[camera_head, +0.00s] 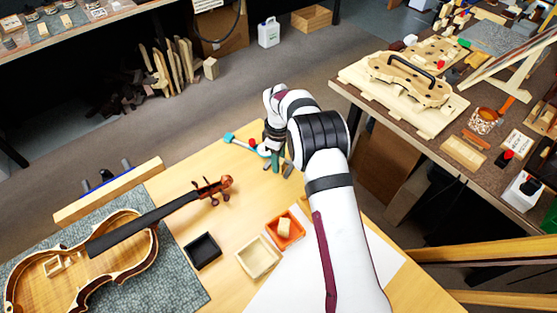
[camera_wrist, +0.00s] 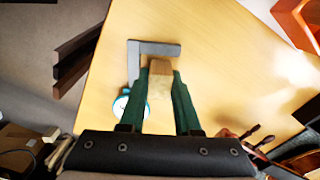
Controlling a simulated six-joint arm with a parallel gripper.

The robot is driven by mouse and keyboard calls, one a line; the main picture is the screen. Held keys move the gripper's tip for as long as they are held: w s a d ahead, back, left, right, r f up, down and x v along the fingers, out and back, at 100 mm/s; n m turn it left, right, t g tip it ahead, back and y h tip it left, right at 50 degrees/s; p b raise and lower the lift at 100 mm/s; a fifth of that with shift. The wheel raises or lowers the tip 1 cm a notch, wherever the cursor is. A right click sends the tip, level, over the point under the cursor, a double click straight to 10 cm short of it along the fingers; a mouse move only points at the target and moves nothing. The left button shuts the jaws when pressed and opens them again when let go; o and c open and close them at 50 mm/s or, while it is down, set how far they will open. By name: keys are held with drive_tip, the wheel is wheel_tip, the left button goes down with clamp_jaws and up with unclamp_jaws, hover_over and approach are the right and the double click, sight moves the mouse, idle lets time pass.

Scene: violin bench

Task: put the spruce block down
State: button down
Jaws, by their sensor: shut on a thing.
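My gripper (camera_wrist: 160,85) is shut on a small pale wooden block, the spruce block (camera_wrist: 160,78), held between its two green fingers. The wrist view shows the block over the tabletop, beside a grey L-shaped square (camera_wrist: 155,47); I cannot tell how high it is. In the head view my gripper (camera_head: 274,160) is near the far edge of the bench (camera_head: 215,150), and the held block is hidden there. Another small pale block (camera_head: 284,225) sits in an orange tray (camera_head: 297,241), nearer than my gripper.
A cream tray (camera_head: 246,266) and a black tray (camera_head: 202,250) stand left of the orange one. A violin (camera_head: 140,240) lies on a grey mat at left, its scroll near the middle. Bare wood lies between.

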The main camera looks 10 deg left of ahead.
drive_tip(key=c, duration=0.6)
unclamp_jaws()
wheel_tip(320, 180, up, 12)
drive_tip(key=s+d+r+m, duration=0.5)
drive_tip(key=s+r, duration=0.2)
drive_tip(key=r, duration=0.1)
drive_tip(key=s+d+m, duration=0.2)
drive_tip(key=s+m, duration=0.3)
drive_tip(key=s, duration=0.5)
drive_tip(key=s+d+m+y, duration=0.1)
drive_tip(key=s+d+m, duration=0.2)
drive_tip(key=s, duration=0.7)
drive_tip(key=s+d+m, duration=0.2)
drive_tip(key=s+m, duration=0.4)
drive_tip(key=s, duration=0.4)
drive_tip(key=shift+s+d+r+m+y, duration=0.1)
drive_tip(key=shift+d+r+m+y, duration=0.2)
drive_tip(key=shift+r+y, duration=0.1)
